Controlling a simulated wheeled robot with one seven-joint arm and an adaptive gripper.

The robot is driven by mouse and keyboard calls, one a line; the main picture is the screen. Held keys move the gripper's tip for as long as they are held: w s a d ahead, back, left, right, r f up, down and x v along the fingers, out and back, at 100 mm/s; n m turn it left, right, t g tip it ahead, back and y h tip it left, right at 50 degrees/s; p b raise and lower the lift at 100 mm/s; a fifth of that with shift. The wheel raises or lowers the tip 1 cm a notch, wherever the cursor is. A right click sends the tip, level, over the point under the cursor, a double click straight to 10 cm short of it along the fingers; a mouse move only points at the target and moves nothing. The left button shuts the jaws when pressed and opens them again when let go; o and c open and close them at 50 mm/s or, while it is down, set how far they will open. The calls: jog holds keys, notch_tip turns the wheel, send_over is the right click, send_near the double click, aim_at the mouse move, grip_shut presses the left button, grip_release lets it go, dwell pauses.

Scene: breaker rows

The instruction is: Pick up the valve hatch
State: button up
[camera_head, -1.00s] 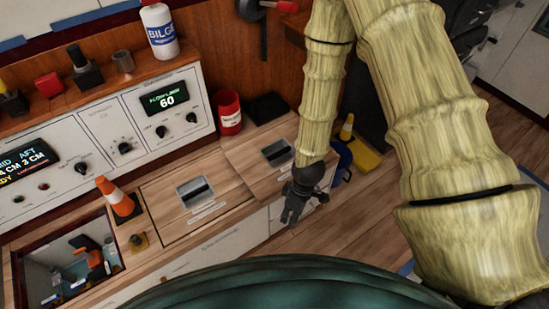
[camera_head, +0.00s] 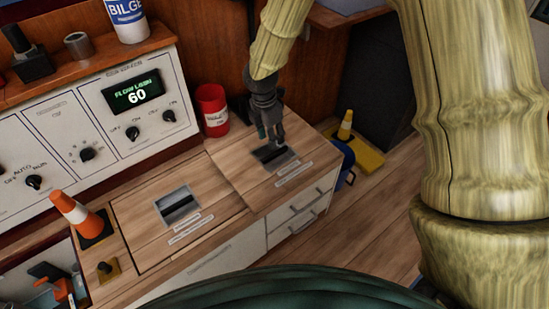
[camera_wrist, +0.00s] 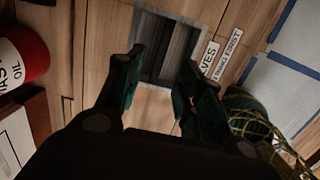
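The valve hatch (camera_head: 243,166) is the right-hand wooden lid in the counter, lying flat in the head view. It has a metal recessed handle (camera_head: 272,158) with a dark bar and white labels beside it. My gripper (camera_head: 273,141) points down just above this recess. In the wrist view the recess (camera_wrist: 172,46) lies straight ahead between my two spread fingers (camera_wrist: 160,86), and a label (camera_wrist: 209,58) ending in "VES" is beside it. My gripper is open and holds nothing. I cannot tell whether the fingertips touch the plate.
A second hatch (camera_head: 148,226) with its own handle lies to the left. An orange cone (camera_head: 77,212) and a small knob (camera_head: 105,268) stand beside an open hole. A red can (camera_head: 213,110) stands behind the hatches. The instrument panel (camera_head: 65,127) rises at the back.

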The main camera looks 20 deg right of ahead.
jog(key=b, duration=0.1)
send_over(274, 153)
jog(key=f, duration=0.4)
jog(key=shift+a+f, duration=0.15)
jog(key=shift+a, duration=0.2)
jog(key=shift+d+f+b, duration=0.2)
jog(key=shift+f+b, duration=0.4)
jog(key=shift+f, duration=0.7)
jog(key=shift+d+f+b, duration=0.2)
jog(key=shift+f+b, duration=0.35)
jog(key=shift+f, duration=0.75)
grip_shut()
jog(key=shift+r, duration=0.1)
